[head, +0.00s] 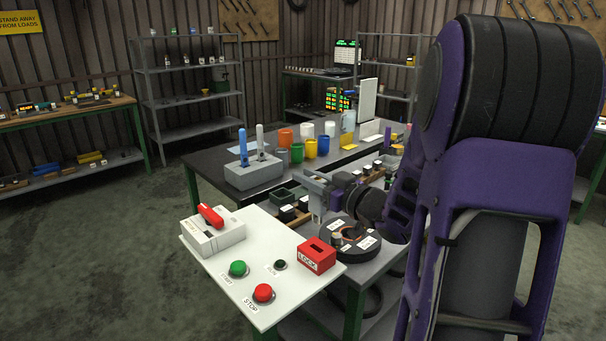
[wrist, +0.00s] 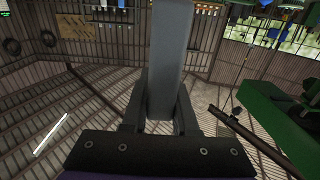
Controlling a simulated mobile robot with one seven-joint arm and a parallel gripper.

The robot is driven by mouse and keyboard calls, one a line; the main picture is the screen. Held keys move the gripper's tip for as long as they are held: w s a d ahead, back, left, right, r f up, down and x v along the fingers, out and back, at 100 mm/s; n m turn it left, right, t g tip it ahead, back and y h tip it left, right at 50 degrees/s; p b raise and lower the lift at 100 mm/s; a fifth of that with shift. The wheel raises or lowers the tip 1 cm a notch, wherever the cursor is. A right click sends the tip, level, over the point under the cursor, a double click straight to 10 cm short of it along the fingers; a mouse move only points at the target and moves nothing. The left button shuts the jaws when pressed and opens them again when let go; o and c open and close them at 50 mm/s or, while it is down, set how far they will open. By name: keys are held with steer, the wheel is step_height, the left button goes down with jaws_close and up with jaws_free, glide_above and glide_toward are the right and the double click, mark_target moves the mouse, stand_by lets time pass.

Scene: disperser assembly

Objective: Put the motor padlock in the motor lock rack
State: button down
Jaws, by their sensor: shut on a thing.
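My gripper (head: 316,199) hangs above the bench, over the dark round fixture (head: 350,256) and right of the white panel (head: 263,225). In the wrist view my gripper (wrist: 160,118) is shut on a long grey bar (wrist: 168,60); I cannot tell what it is. A red block labelled LOCK (head: 316,254), with a dark slot in its top, sits on the panel's right corner, apart from my gripper. A white box with a red handle (head: 213,234) is at the panel's left. I cannot tell for certain which thing is the motor padlock or its rack.
The panel carries a green button (head: 237,269) and a red STOP button (head: 263,293). A grey block holding blue and grey upright handles (head: 254,174) stands behind. Several coloured cups (head: 297,152) crowd the table. My arm covers the right side.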

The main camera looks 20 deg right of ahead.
steer(key=shift+s, duration=0.1)
steer(key=shift+f+b, duration=2.2)
steer(key=shift+f, duration=0.7)
steer(key=shift+f+b, duration=1.75)
steer(key=shift+f, duration=0.5)
steer(key=c, duration=0.6)
jaws_free()
steer(key=p+v, duration=0.1)
steer(key=v, duration=1.6)
steer(key=shift+s, duration=0.2)
steer(key=shift+w+d+r, duration=0.1)
steer(key=shift+r, duration=0.05)
